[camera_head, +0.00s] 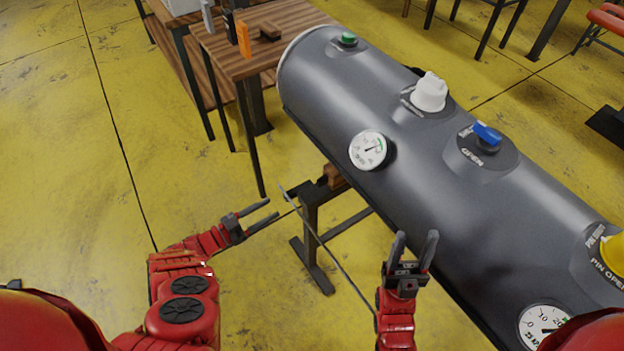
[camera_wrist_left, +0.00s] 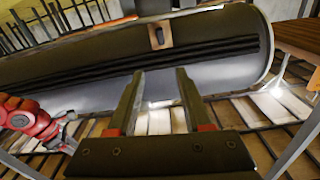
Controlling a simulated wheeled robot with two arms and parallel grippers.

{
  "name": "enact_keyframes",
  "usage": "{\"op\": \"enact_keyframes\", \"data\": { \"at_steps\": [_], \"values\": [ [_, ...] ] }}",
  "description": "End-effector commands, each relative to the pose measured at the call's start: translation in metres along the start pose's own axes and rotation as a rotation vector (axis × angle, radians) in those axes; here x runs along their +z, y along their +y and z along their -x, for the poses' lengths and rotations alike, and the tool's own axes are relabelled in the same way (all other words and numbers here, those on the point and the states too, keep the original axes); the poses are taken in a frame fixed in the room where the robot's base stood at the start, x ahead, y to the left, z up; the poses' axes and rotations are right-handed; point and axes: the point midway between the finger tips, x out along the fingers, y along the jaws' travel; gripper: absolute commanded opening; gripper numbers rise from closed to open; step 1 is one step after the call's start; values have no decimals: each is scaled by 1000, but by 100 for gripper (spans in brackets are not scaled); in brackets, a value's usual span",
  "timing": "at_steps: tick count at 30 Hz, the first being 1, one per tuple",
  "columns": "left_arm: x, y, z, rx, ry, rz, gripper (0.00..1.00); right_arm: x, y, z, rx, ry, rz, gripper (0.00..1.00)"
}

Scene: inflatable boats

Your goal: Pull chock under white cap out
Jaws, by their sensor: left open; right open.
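A grey inflatable tube (camera_head: 330,85) lies across the right of the head view. Its white cap (camera_head: 430,93) is on top. A small brown wooden chock (camera_head: 336,177) shows at the tube's lower edge, by the top of a metal stand, mostly hidden by the tube. In the left wrist view, a brown block with a slot (camera_wrist_left: 160,35), which looks like the chock, is against the tube. My left gripper (camera_head: 271,211) is open and empty, left of the stand and apart from the chock. Its fingers (camera_wrist_left: 161,75) point toward that block. My right gripper (camera_head: 416,238) is open and empty beside the tube.
The dark stand (camera_head: 311,225) and a thin rod (camera_head: 325,245) are between my grippers. A wooden table (camera_head: 255,45) with small items is at the back left. The tube also carries a gauge (camera_head: 368,150) and a blue valve (camera_head: 487,134). The yellow floor at left is clear.

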Motion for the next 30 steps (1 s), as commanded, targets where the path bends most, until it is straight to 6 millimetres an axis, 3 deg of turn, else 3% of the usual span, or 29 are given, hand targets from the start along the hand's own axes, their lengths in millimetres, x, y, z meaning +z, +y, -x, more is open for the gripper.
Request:
{"op": "enact_keyframes", "data": {
  "at_steps": [6,11,24,30],
  "values": [
    [4,1,4,-9,-30,107,50,0,0,3,0,0,0,50],
    [4,1,-13,-7,-29,108,50,0,0,3,0,0,0,50],
    [8,1,-115,-6,-30,104,50,2,-1,13,0,0,0,50],
    [10,1,-151,-5,-29,103,50,4,-1,21,0,0,0,50]
  ]
}}
